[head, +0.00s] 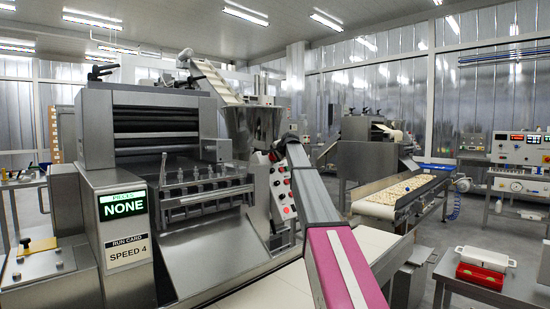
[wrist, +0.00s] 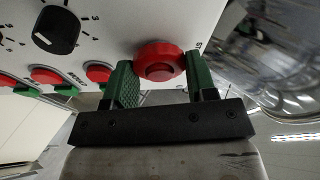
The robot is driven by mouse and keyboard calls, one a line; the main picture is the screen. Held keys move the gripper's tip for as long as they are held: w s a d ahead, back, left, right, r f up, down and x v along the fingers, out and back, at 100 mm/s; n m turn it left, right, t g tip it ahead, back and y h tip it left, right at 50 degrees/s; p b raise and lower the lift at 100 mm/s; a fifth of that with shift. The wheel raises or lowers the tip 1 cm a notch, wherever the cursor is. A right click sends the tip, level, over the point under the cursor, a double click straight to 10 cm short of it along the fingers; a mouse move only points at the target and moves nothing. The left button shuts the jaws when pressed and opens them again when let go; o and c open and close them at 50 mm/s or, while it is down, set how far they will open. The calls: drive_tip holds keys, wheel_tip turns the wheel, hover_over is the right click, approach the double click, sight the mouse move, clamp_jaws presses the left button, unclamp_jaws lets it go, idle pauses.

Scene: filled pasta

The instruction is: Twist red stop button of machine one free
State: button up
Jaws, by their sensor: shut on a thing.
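The red stop button (wrist: 160,60) is a round, wide red cap on a pale control panel (wrist: 120,25). In the wrist view it sits between the two green fingers of my gripper (wrist: 158,70), one finger on each side. My gripper is shut on it. In the head view the control panel (head: 281,207) is on the right side of the large steel machine (head: 155,130). My arm rises in front of the panel's right edge, and I cannot make out the gripped button there.
In the wrist view, smaller red buttons (wrist: 98,72) and a black dial (wrist: 57,30) are left of my gripper. A shiny rounded metal part (wrist: 290,70) is at right. In the head view, a steel hopper (head: 252,130) stands above the panel, and a conveyor of pasta (head: 385,195) lies right.

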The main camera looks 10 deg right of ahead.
drive_tip(key=o, duration=0.9)
drive_tip(key=shift+o, duration=0.2)
drive_tip(key=shift+s, duration=0.1)
drive_tip(key=v, duration=1)
drive_tip(key=shift+s, duration=0.25)
drive_tip(key=shift+d+r, duration=0.15)
